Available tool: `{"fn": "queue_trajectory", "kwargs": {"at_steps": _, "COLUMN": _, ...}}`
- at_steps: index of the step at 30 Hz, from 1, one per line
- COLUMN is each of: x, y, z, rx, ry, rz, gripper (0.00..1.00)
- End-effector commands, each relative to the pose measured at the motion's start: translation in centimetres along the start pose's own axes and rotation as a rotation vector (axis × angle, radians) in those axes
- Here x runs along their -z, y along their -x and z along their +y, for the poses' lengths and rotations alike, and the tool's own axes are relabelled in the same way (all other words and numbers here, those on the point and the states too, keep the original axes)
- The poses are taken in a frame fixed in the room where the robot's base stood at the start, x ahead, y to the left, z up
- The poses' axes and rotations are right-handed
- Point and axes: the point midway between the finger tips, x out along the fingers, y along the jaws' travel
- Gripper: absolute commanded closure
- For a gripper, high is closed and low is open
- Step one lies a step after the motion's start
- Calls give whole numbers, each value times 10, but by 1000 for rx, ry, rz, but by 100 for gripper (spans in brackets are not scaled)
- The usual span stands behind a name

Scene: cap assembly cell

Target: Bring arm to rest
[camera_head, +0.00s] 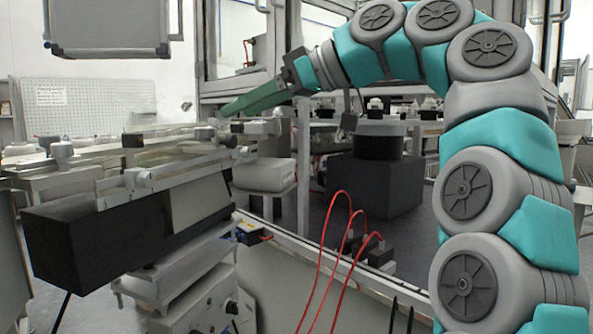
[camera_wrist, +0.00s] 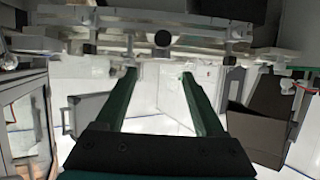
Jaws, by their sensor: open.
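My gripper (camera_head: 228,108) has green fingers and hangs at the end of my teal and grey arm, which arches over from the right of the head view. The fingers point left and slightly down, toward the rail assembly. In the wrist view my gripper (camera_wrist: 158,75) shows its two green fingers spread apart with nothing between them. In the head view its tips appear near the right end of the rail (camera_head: 190,170); I cannot tell the exact gap.
Red cables (camera_head: 322,250) loop up in front. A grey panel (camera_head: 110,50) hangs at upper left. Glazed frames stand behind my arm.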

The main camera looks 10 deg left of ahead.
Motion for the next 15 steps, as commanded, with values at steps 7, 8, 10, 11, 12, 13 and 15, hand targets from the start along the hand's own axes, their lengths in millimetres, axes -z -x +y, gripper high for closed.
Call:
{"fn": "queue_trajectory", "kwargs": {"at_steps": 7, "x": -35, "y": -7, "z": 2, "rx": -13, "ry": -150, "rz": -89, "gripper": 29}}
{"fn": "queue_trajectory", "kwargs": {"at_steps": 8, "x": -42, "y": -7, "z": 2, "rx": -18, "ry": -175, "rz": -103, "gripper": 29}}
{"fn": "queue_trajectory", "kwargs": {"at_steps": 10, "x": -59, "y": -9, "z": 2, "rx": -31, "ry": -236, "rz": -141, "gripper": 29}}
{"fn": "queue_trajectory", "kwargs": {"at_steps": 11, "x": -67, "y": -10, "z": 2, "rx": -39, "ry": -262, "rz": -158, "gripper": 29}}
{"fn": "queue_trajectory", "kwargs": {"at_steps": 12, "x": -80, "y": -13, "z": 1, "rx": -46, "ry": -298, "rz": -185, "gripper": 29}}
{"fn": "queue_trajectory", "kwargs": {"at_steps": 13, "x": -88, "y": -13, "z": 0, "rx": -56, "ry": -324, "rz": -204, "gripper": 29}}
{"fn": "queue_trajectory", "kwargs": {"at_steps": 15, "x": -113, "y": -15, "z": -3, "rx": -76, "ry": -387, "rz": -255, "gripper": 29}}
